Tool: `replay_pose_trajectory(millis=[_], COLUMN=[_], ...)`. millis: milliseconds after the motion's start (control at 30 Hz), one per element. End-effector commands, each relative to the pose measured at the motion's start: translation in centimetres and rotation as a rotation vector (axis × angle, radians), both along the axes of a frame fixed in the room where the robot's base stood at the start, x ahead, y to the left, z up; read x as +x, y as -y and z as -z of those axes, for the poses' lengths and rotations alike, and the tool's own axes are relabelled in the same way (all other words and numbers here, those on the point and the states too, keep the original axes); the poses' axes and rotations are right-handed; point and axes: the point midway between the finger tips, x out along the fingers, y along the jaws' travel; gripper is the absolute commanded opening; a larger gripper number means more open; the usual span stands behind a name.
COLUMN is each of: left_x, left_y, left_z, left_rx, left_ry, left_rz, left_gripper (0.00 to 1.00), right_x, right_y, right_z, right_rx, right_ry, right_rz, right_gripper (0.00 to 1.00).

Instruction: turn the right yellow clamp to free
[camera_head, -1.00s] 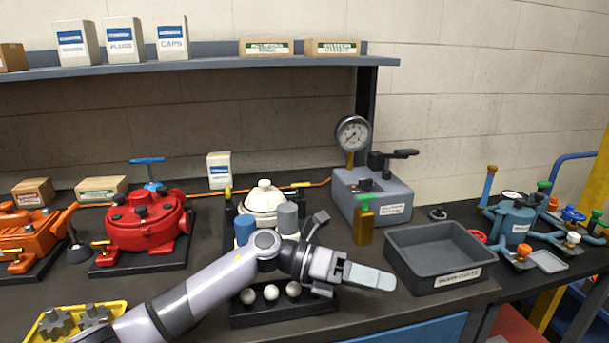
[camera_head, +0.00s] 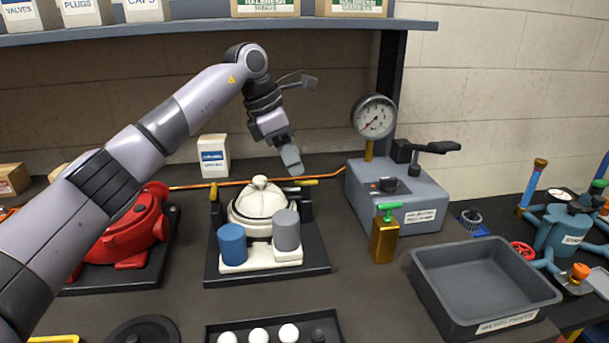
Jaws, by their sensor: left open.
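A white motor housing (camera_head: 262,206) with a domed lid sits on a black base plate (camera_head: 318,263). A blue cylinder (camera_head: 232,244) and a grey cylinder (camera_head: 286,229) stand at its front. The right yellow clamp (camera_head: 306,182) is a small yellow lever on a black post at the housing's right side. A left yellow clamp (camera_head: 214,192) stands at the other side. My left gripper (camera_head: 291,160) points down just above and behind the right clamp in the picture, apparently not touching it. It is open and empty. My right gripper is not in view.
A grey gauge unit (camera_head: 405,195) stands right of the motor, with a brass bottle (camera_head: 384,240) before it. A grey tray (camera_head: 480,275) is at the front right. A copper pipe (camera_head: 190,187) runs behind. A red motor (camera_head: 120,235) is partly behind my arm.

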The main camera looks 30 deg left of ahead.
Motion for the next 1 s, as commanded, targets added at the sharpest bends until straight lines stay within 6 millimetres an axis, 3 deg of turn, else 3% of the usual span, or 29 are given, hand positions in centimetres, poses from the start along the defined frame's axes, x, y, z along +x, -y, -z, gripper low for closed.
replay_pose_trajectory(millis=[300, 700, 833, 1000], left_x=[1.0, 1.3, 1.3, 1.3], left_y=[1.6, 1.9, 1.9, 1.9], left_z=[4.3, 5.2, 5.2, 5.2], left_rx=[-0.004, -0.004, -0.004, -0.004], left_ry=[-0.001, 0.002, 0.001, 0.001], left_rz=[0.002, 0.003, 0.002, 0.002], left_gripper=[0.45, 0.45, 0.02, 0.0], right_x=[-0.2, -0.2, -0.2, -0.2], right_y=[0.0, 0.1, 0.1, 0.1], right_z=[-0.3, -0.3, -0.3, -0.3], right_rx=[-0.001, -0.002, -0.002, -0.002], right_ry=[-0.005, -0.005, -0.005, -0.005], right_rz=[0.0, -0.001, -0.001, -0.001], right_gripper=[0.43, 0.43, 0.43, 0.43])
